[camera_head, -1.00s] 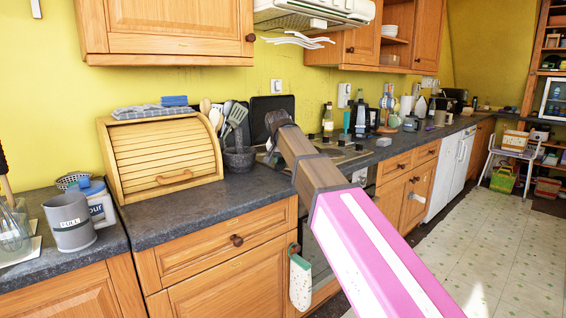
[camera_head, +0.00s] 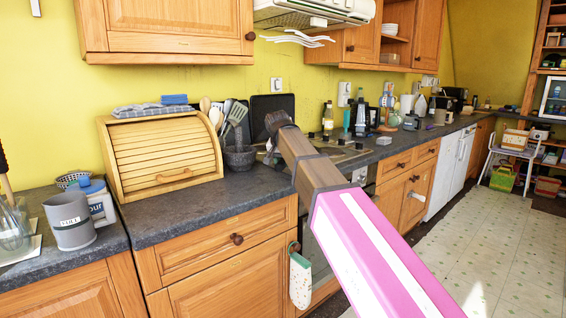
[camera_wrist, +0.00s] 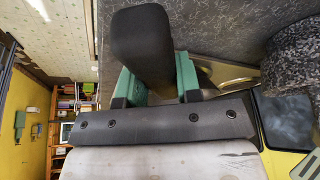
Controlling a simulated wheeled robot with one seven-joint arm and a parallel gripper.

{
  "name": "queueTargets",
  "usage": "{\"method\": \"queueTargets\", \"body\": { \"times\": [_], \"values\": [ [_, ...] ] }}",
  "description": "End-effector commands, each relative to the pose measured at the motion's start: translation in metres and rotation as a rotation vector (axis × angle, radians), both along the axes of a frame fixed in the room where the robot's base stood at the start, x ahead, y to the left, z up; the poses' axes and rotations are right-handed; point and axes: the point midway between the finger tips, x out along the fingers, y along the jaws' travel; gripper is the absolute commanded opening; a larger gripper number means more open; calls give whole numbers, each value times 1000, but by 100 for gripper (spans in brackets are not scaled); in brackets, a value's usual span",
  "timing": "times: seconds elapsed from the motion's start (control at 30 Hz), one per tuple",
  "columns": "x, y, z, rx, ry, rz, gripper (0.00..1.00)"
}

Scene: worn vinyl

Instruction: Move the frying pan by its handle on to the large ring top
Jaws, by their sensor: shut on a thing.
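In the wrist view my gripper (camera_wrist: 155,76) has its green fingers on either side of a thick black handle (camera_wrist: 142,40), which I take to be the frying pan's. The fingers are shut on it. The pan's body cannot be made out in either view. In the head view my arm crosses the hob (camera_head: 346,157), and only part of the hob's top shows to the right of the arm. The large ring is hidden there, and the fingers cannot be made out.
A stone mortar (camera_head: 239,157) with utensils and a wooden bread bin (camera_head: 160,158) stand left of the arm. A dark board (camera_head: 272,104) leans on the wall behind. Bottles stand beyond the hob. The worktop (camera_head: 200,205) before the bread bin is clear.

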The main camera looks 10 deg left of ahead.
Motion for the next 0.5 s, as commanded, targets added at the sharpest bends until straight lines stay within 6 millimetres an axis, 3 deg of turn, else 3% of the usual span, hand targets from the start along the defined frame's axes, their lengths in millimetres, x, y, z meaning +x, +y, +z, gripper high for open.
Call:
{"method": "queueTargets", "body": {
  "times": [0.5],
  "values": [
    [1,0,-4,0,-4,0,0]
  ]
}}
